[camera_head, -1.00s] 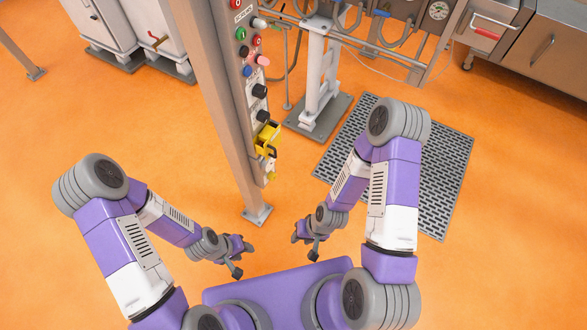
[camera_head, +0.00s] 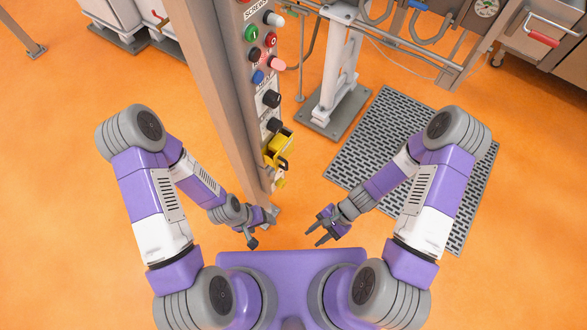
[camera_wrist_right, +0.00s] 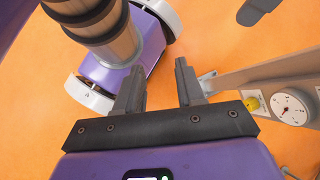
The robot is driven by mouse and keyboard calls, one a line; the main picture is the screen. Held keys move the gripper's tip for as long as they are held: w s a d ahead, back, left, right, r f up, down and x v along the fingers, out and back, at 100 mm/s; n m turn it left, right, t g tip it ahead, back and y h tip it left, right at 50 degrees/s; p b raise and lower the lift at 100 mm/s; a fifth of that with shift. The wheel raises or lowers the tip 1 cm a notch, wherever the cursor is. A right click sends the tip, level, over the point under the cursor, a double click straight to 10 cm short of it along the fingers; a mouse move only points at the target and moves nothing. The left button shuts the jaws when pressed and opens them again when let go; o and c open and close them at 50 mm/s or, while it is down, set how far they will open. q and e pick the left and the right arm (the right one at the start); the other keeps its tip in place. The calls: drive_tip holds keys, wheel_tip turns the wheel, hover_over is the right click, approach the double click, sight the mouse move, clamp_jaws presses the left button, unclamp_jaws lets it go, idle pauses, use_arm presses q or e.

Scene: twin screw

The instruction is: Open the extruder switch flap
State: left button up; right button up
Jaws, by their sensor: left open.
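A grey control panel (camera_head: 262,100) is fixed on a tall post. Low on it is a yellow part (camera_head: 278,147), probably the switch flap; I cannot tell clearly whether it is shut. My left gripper (camera_head: 262,230) is open and empty, below the yellow part and near the foot of the post. My right gripper (camera_head: 320,228) is to the right of the post, below the panel and apart from it. In the right wrist view its fingers (camera_wrist_right: 158,78) are spread with nothing between them.
Several coloured buttons and black knobs (camera_head: 271,98) sit above the yellow part. A grey floor grating (camera_head: 375,130) lies to the right, with a white stand (camera_head: 338,75) behind it. Orange floor (camera_head: 330,185) is open between panel and grating.

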drive_tip(key=w+a+m+y+b, duration=0.2)
drive_tip(key=m+y, duration=0.1)
drive_tip(key=m+t+y+b, duration=0.5)
drive_tip(key=m+t+y, duration=0.1)
drive_tip(key=m+t, duration=0.45)
approach(284, 153)
drive_tip(key=s+f, duration=0.2)
drive_tip(key=s, duration=0.3)
use_arm(q)
wheel_tip(284, 153, down, 10)
drive_tip(key=b, duration=0.1)
drive_tip(key=shift+r, duration=0.15)
use_arm(e)
drive_tip(key=w+a+t, duration=0.1)
drive_tip(key=w+a, duration=0.2)
drive_tip(key=a, duration=0.3)
drive_tip(key=shift+a+r, duration=0.2)
drive_tip(key=shift+r, duration=0.2)
use_arm(q)
drive_tip(key=shift+s, duration=0.1)
use_arm(e)
drive_tip(key=shift+w, duration=0.15)
drive_tip(key=shift+c, duration=0.5)
clamp_jaws()
